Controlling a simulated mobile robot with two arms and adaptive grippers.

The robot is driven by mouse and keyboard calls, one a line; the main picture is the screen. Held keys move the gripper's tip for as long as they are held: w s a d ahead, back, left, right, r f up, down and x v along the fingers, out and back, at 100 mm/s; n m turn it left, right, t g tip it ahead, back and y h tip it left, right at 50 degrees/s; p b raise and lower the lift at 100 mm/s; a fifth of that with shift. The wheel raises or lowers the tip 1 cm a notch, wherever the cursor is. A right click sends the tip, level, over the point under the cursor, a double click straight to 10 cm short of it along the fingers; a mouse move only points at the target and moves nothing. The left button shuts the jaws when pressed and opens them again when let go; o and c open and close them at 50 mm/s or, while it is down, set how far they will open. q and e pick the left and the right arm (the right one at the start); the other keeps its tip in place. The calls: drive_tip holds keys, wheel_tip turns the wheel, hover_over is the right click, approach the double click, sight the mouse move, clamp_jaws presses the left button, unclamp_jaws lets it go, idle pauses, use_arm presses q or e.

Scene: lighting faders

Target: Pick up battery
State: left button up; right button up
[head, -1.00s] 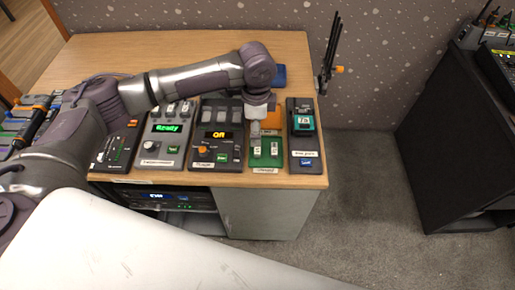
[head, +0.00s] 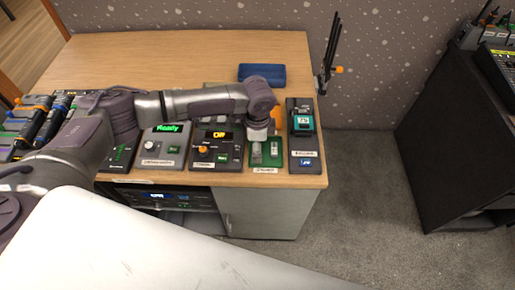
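A green-faced unit (head: 266,162) with a label on its front edge stands near the desk's front right. It holds small pale-grey upright pieces; the one on the right (head: 274,148) may be a battery, but it is too small to be sure. My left gripper (head: 257,146) points down over the left part of this unit, close to or touching it. The gripper and wrist hide part of the unit. The fingers are too small to tell whether they are open or hold anything. My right gripper is not in view.
A dark unit with a teal display (head: 303,122) stands just right of the green one. Panels reading Ready (head: 167,128) and Off (head: 213,134) stand to the left. A blue case (head: 262,74) lies behind; the desk's back left (head: 150,55) is clear.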

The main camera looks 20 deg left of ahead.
use_arm(q)
drive_tip(key=c, duration=1)
drive_tip(key=shift+c, duration=0.2)
